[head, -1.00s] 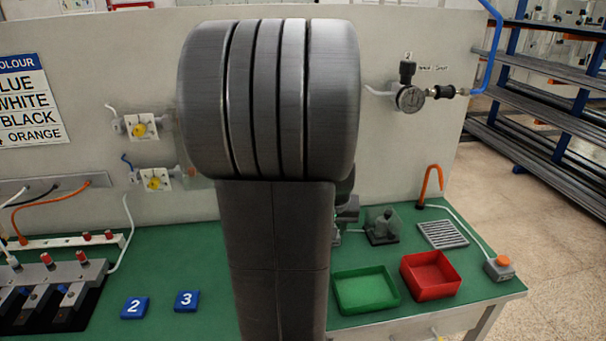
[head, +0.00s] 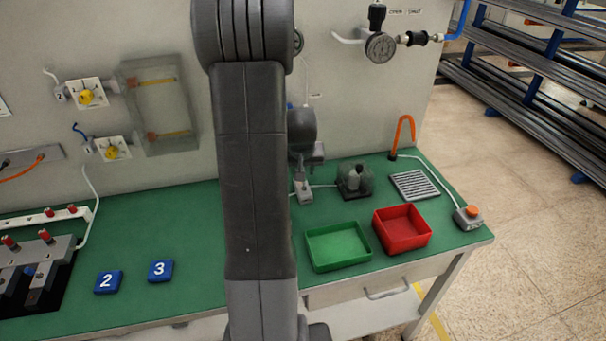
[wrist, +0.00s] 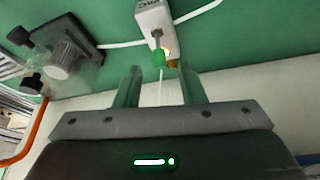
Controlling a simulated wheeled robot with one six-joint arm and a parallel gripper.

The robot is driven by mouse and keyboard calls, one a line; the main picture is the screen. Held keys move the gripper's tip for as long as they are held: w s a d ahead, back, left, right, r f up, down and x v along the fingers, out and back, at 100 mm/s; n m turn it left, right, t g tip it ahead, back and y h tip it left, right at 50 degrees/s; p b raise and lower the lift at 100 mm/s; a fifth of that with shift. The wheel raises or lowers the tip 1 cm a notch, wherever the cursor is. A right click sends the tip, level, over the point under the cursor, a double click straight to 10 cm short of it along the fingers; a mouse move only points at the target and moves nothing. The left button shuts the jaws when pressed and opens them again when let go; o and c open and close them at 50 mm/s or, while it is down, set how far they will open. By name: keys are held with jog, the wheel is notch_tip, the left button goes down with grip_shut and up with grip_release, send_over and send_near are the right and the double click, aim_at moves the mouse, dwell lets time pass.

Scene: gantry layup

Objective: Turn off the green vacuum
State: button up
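A small white switch box (wrist: 152,18) with partly readable lettering shows at the top middle of the wrist view. Its metal lever ends in a green tip (wrist: 158,58), with a yellow glow beside it. The box also shows in the head view (head: 303,190), on the green bench just right of my arm. My gripper (wrist: 160,76) is open and empty in the wrist view, its two fingers apart. The green tip appears at the gap between the fingertips; I cannot tell whether they touch it.
A domed clear cover (head: 355,178) over a dark base stands right of the box. A green tray (head: 338,247) and a red tray (head: 402,228) sit in front. An orange hook (head: 405,135), a grille (head: 414,186) and an orange button box (head: 468,217) are further right. The wall panel (head: 330,90) rises behind.

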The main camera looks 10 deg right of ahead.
jog(key=shift+x, duration=2.25)
grip_shut()
